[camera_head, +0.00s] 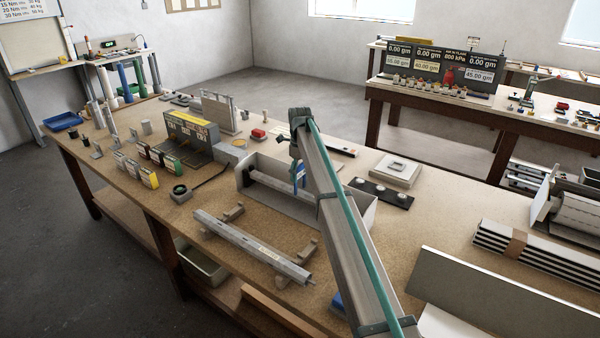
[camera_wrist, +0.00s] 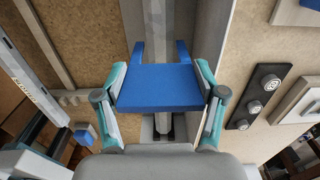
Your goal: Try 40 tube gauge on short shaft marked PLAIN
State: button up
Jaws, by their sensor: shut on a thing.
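My gripper (camera_wrist: 160,88) is shut on a blue fork-shaped gauge (camera_wrist: 158,86) with two prongs. The gauge also shows, small, in the head view (camera_head: 299,173), partly behind my arm. In the wrist view, a pale long bar (camera_wrist: 157,18) runs under the gauge, between its prongs in the picture. I cannot tell whether they touch. The bar lies within an open grey trough (camera_head: 346,211). A second long grey bar (camera_head: 238,239) rests on wooden blocks to the left; its label also shows in the wrist view (camera_wrist: 24,88) but is unreadable. I cannot read PLAIN anywhere.
A dark plate with round pale discs (camera_head: 368,187) lies right of the trough. A grey rack with yellow top (camera_head: 191,124) and several small labelled boxes stand to the left. Strapped profiles (camera_head: 545,252) lie at the right. Bare bench top shows in front of the trough.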

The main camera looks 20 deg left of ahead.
aim_at(300, 190)
jog(key=shift+f+b, duration=0.75)
jog(key=shift+f, duration=2.1)
dwell(0.3)
jog(key=shift+r, duration=0.15)
dwell(1.0)
jog(key=shift+r+p, duration=2.05)
jog(key=shift+r, duration=3.35)
